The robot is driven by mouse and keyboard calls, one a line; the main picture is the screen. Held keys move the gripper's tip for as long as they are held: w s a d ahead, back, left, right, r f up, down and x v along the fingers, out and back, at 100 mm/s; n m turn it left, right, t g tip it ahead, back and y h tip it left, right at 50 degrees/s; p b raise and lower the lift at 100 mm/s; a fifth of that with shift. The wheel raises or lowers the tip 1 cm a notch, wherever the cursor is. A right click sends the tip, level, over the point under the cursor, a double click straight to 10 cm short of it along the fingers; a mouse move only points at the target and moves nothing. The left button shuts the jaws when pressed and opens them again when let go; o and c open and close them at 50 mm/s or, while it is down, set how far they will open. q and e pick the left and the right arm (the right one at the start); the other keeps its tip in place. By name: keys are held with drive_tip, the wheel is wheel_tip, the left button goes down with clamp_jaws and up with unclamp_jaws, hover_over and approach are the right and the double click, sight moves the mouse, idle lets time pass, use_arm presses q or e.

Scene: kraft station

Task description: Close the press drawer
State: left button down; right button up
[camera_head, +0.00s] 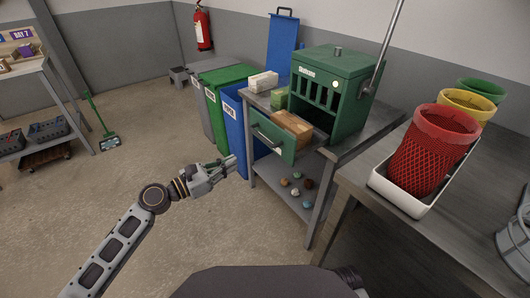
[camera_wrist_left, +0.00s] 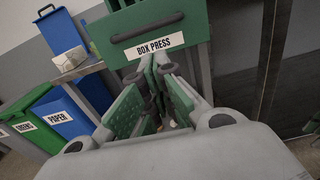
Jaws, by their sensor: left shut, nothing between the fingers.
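The green press (camera_head: 348,107) stands on a metal table, with its drawer (camera_head: 265,148) pulled out toward the lower left. A brown block (camera_head: 293,122) lies in the open drawer. The drawer front with its dark handle (camera_wrist_left: 147,27) and a "BOX PRESS" label (camera_wrist_left: 160,50) fills the top of the left wrist view. My left gripper (camera_head: 234,160) is shut and empty, to the left of the drawer front and apparently a little apart from it. Its closed fingers (camera_wrist_left: 158,62) point at the drawer front just under the label. My right gripper is not in view.
Blue (camera_head: 235,118) and green (camera_head: 222,78) bins stand left of the table. Small balls (camera_head: 296,192) lie on its lower shelf. A red mesh basket (camera_head: 425,155) in a white tray stands on the right table. The floor around my left arm is clear.

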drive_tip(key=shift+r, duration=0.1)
use_arm(q)
drive_tip(key=shift+d, duration=0.2)
idle(0.4)
drive_tip(key=b+x, duration=0.1)
drive_tip(key=x, duration=1.2)
drive_tip(key=shift+w+d, duration=0.25)
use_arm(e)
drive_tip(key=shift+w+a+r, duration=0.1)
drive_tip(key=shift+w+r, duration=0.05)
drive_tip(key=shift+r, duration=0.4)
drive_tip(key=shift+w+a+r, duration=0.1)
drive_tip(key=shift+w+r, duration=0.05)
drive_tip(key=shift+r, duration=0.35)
use_arm(q)
drive_tip(key=shift+r, duration=0.2)
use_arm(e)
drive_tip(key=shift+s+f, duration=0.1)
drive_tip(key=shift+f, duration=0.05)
use_arm(q)
drive_tip(key=shift+w+d, duration=0.1)
